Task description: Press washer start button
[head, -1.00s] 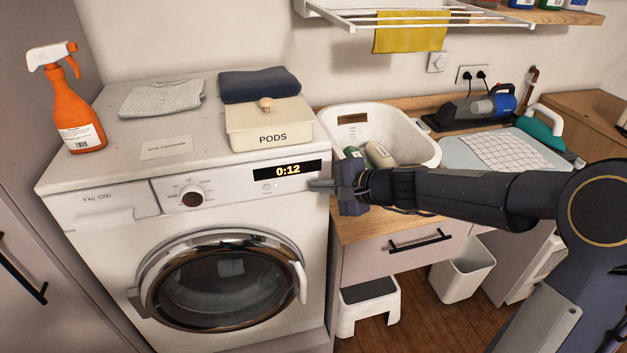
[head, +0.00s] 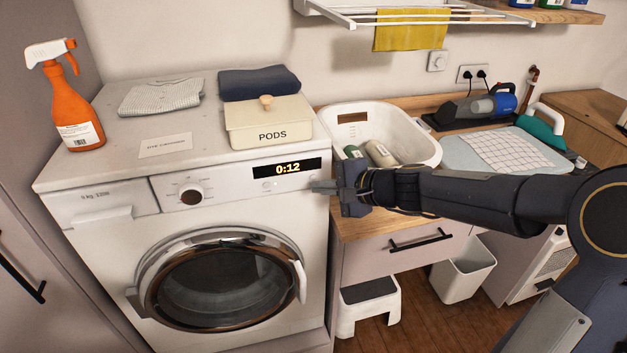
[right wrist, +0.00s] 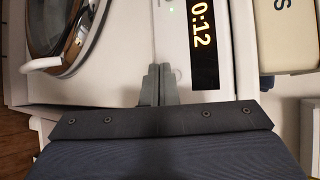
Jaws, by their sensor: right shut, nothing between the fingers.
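The white washer (head: 90,240) stands at the left with its round glass door (head: 222,288) shut. Its control panel has a dial (head: 191,195) and a black display (head: 287,170) reading 0:12. The fingertips also show in the right wrist view (right wrist: 158,72). My left gripper is not in view.
On the washer stand an orange spray bottle (head: 76,115), folded cloths, a card and a PODS box (head: 268,125). A white basket (head: 400,125) with bottles sits on the counter to the right. A step stool (head: 368,305) and a bin (head: 463,270) stand below.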

